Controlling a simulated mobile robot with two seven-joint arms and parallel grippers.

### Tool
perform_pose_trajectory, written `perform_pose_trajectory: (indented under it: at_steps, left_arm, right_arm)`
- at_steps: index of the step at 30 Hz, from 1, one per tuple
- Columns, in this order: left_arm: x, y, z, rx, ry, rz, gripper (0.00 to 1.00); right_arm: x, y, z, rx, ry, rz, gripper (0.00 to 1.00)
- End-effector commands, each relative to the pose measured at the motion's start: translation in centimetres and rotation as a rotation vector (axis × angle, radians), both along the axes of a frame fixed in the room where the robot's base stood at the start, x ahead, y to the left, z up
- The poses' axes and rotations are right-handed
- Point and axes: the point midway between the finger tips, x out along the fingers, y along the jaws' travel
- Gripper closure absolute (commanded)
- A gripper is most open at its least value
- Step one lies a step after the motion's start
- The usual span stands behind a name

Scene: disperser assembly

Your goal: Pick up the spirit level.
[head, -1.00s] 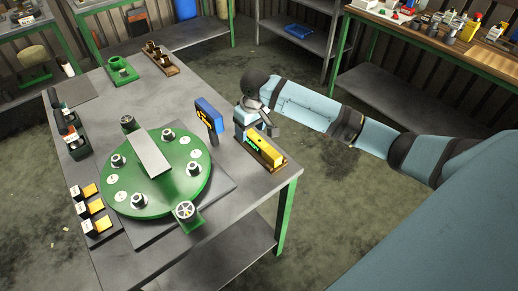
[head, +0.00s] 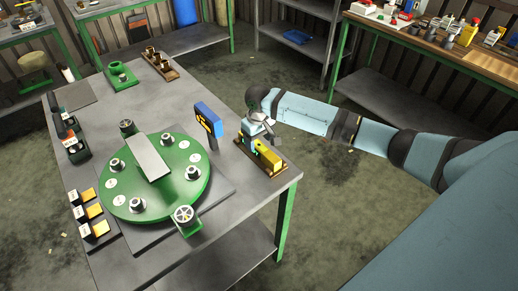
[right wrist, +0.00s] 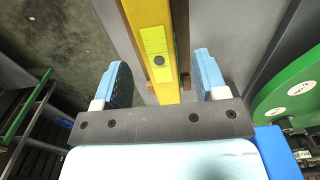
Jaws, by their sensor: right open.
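The yellow spirit level (head: 268,159) lies in a brown wooden holder (head: 282,171) near the right edge of the workbench. My right gripper (head: 259,141) is over it and hides part of it in the head view. In the right wrist view, the open fingers (right wrist: 162,76) stand on either side of the yellow level (right wrist: 143,22), with a gap visible beside each finger. The level's green-yellow vial window shows between them. My left gripper is not in view.
A blue upright device (head: 208,118) stands left of the level. A large green round plate (head: 130,200) with several metal fittings fills the middle of the grey bench (head: 190,87). A wooden holder (head: 172,72) with brass cups sits at the back.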

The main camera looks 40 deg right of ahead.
Motion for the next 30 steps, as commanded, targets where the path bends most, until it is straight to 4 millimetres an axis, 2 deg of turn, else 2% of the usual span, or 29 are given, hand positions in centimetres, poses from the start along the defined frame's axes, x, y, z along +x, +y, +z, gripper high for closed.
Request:
perform_pose_trajectory:
  at_steps: [6, 15, 17, 24, 30]
  left_arm:
    - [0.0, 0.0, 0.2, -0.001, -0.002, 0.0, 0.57]
    - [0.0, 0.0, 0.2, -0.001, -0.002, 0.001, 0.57]
    - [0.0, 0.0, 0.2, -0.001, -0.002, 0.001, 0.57]
    - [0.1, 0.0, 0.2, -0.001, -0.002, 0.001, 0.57]
    - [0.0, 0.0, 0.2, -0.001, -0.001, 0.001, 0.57]
  right_arm:
    - [-0.3, -0.1, -3.1, -0.001, 0.002, 0.0, 0.34]
    - [-0.2, -0.1, -3.6, -0.001, -0.001, 0.001, 0.34]
    - [-0.2, -0.1, -3.6, -0.001, -0.001, 0.001, 0.46]
    - [-0.2, -0.1, -3.6, -0.001, -0.001, 0.0, 0.99]
    - [-0.2, -0.1, -3.5, 0.0, -0.002, 0.0, 0.99]
